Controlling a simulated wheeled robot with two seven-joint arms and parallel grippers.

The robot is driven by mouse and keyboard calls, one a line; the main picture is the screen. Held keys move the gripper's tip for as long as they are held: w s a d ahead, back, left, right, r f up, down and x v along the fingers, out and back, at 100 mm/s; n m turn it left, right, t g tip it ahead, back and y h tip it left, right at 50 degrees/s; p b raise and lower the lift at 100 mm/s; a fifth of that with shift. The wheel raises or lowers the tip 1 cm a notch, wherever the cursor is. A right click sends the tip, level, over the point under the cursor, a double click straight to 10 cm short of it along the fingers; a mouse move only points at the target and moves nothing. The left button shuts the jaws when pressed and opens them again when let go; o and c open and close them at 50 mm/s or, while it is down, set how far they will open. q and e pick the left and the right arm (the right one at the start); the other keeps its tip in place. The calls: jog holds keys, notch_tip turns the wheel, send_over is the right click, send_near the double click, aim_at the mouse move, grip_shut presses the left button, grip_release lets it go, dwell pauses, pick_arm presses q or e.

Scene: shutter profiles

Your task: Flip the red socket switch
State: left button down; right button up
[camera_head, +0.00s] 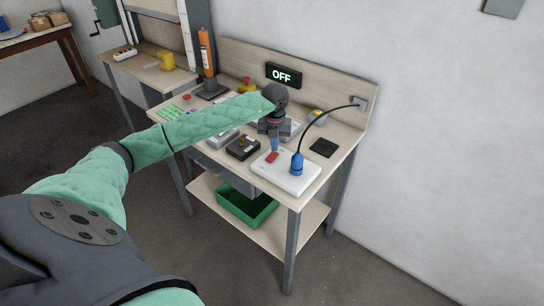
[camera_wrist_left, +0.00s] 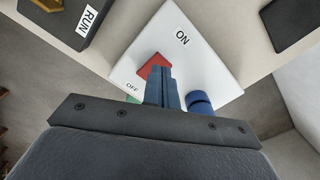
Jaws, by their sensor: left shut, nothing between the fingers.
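The white socket box (camera_head: 300,183) sits at the front right corner of the workbench. It also fills the middle of the left wrist view (camera_wrist_left: 205,55), with ON and OFF labels. The red switch (camera_head: 272,157) is on its top; in the left wrist view the red switch (camera_wrist_left: 152,64) lies between the two labels, partly hidden by my fingers. A blue plug (camera_head: 297,164) stands in the box with a black cable. My left gripper (camera_head: 274,147) is shut and empty, pointing down just above or at the switch; contact cannot be told. My right gripper is out of view.
A lit OFF sign (camera_head: 283,75) hangs on the bench's back panel. A black box (camera_head: 242,148) stands left of the socket box, and a black pad (camera_head: 324,147) lies to its right. A green crate (camera_head: 247,207) is on the lower shelf. The plug's cable arches to the back panel.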

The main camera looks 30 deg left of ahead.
pick_arm(q)
jog(key=shift+f+b, duration=0.75)
jog(key=shift+f, duration=0.25)
dwell(0.8)
jog(key=shift+r, duration=0.1)
jog(key=shift+r+p, duration=1.1)
jog(key=shift+r, duration=2.35)
